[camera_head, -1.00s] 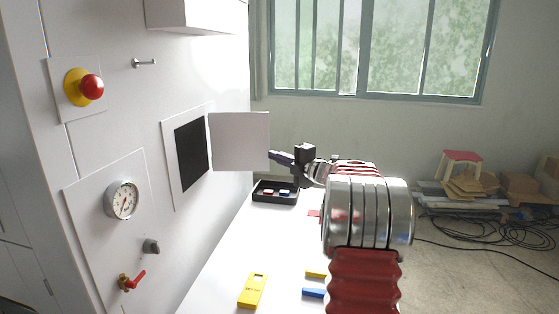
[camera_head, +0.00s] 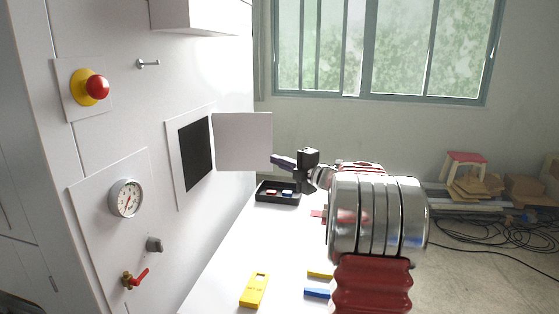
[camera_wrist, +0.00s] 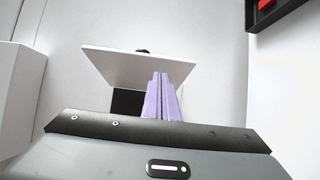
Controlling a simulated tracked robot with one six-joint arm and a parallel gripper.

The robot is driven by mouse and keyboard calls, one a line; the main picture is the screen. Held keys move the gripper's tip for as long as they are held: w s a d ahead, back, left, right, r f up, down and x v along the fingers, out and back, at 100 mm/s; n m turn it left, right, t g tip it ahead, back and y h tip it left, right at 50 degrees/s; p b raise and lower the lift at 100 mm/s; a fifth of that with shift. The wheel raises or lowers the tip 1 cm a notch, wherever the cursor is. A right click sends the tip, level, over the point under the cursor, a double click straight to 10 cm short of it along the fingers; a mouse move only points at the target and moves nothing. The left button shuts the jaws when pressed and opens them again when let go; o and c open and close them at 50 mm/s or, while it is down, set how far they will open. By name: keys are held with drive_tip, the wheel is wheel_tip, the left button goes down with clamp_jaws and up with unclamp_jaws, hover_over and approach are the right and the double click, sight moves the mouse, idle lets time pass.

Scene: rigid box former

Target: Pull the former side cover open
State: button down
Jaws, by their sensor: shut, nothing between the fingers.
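The white former side cover (camera_head: 242,142) stands swung out from the machine wall, beside the dark square opening (camera_head: 195,152) in its pale frame. In the wrist view the cover (camera_wrist: 115,66) appears as a tilted white panel, with part of the dark opening (camera_wrist: 127,102) below it. My gripper (camera_head: 273,157) is at the cover's free right edge. In the wrist view its purple fingers (camera_wrist: 160,76) are together with nothing between them, and their tips overlap the cover's lower edge. I cannot tell whether they touch it.
The wall carries a red emergency button (camera_head: 97,87), a gauge (camera_head: 126,198), a grey knob (camera_head: 154,244) and a red-handled valve (camera_head: 138,276). A black tray (camera_head: 278,199) with small parts sits on the white table. A yellow tag (camera_head: 254,290) and blue block (camera_head: 316,293) lie nearer.

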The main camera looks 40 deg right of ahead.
drive_tip(key=s+d, duration=0.4)
drive_tip(key=d, duration=0.5)
drive_tip(key=shift+d, duration=0.1)
idle(0.4)
